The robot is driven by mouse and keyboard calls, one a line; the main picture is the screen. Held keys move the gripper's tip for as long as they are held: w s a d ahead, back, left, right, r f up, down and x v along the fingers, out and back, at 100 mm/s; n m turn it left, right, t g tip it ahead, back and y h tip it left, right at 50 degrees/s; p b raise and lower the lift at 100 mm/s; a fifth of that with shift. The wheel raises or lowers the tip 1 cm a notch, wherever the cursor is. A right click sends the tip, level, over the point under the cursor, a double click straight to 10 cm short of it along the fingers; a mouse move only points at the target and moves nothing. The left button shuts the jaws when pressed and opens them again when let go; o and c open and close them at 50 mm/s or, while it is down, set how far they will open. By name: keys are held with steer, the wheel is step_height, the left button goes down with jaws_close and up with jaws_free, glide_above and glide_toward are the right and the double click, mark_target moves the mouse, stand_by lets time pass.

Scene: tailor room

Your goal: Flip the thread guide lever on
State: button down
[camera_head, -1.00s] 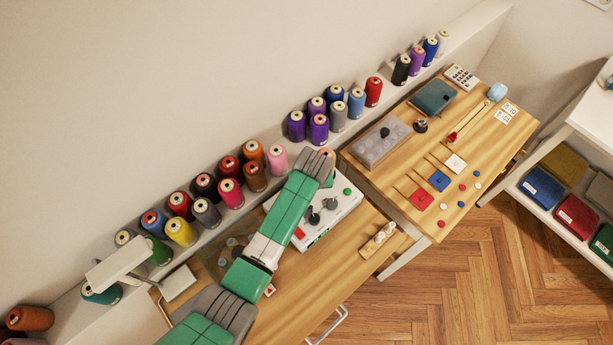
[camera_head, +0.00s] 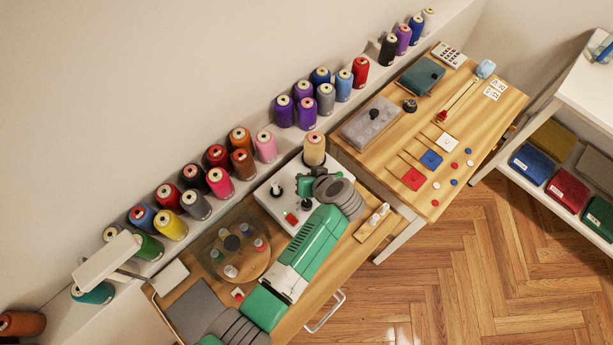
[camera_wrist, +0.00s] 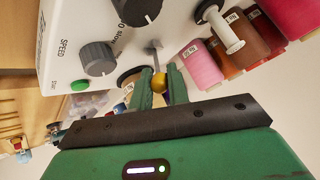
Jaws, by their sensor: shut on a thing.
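The thread guide lever (camera_wrist: 159,84) is a thin metal rod with a gold ball on its end, seen at the middle of the wrist view. It stands out from the white machine panel (camera_wrist: 75,20). My gripper (camera_wrist: 160,74) is shut on the ball, with one green finger on each side. In the head view the white machine (camera_head: 272,203) stands on the wooden table, and my gripper (camera_head: 304,185) is over its top. The lever is hidden there by my gripper and arm.
A dark knob (camera_wrist: 137,8) and a grey speed knob (camera_wrist: 97,58) are close to the lever, with a green button (camera_wrist: 79,86) below. A white spool pin (camera_wrist: 222,30) stands at the right.

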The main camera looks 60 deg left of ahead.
stand_by(0.3)
steer(key=c, duration=1.4)
jaws_free()
steer(key=v, duration=0.7)
steer(key=shift+d+r+p, duration=0.25)
steer(key=shift+d+p, duration=0.1)
steer(key=shift+p, duration=0.1)
